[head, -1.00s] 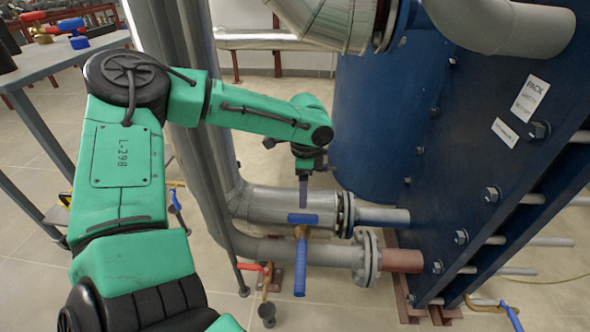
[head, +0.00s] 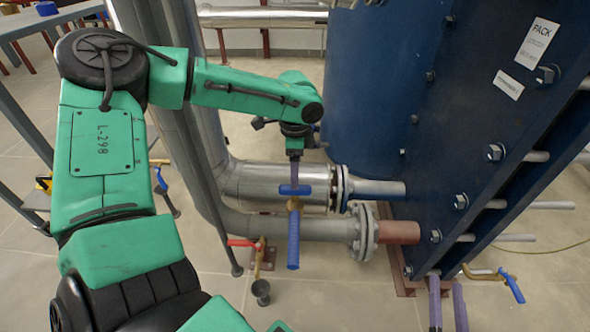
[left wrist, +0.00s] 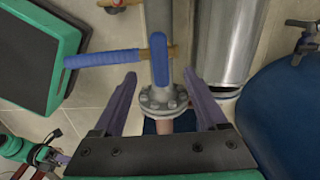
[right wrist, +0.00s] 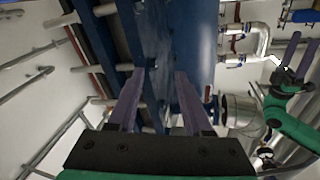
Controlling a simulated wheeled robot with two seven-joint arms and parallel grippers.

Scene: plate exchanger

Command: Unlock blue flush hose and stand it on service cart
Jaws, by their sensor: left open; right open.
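The blue flush hose (head: 293,238) hangs from a brass fitting in front of the lower grey pipe. A blue lever (head: 295,190) lies across its top, along the pipe. In the left wrist view, the hose (left wrist: 102,58) points left and the lever (left wrist: 157,55) crosses its brass end. My left gripper (head: 295,177) is just above the lever, fingers open on either side of the pipe in its wrist view, holding nothing. My right gripper (head: 446,284) is open and empty at the lower right, facing the dark blue plates in its wrist view (right wrist: 160,75).
A grey table (head: 30,24), possibly the service cart, stands top left with a blue item (head: 46,8). A red-handled valve (head: 243,243) is left of the hose. The blue exchanger (head: 470,110) blocks the right. Another blue-handled valve (head: 512,288) is lower right.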

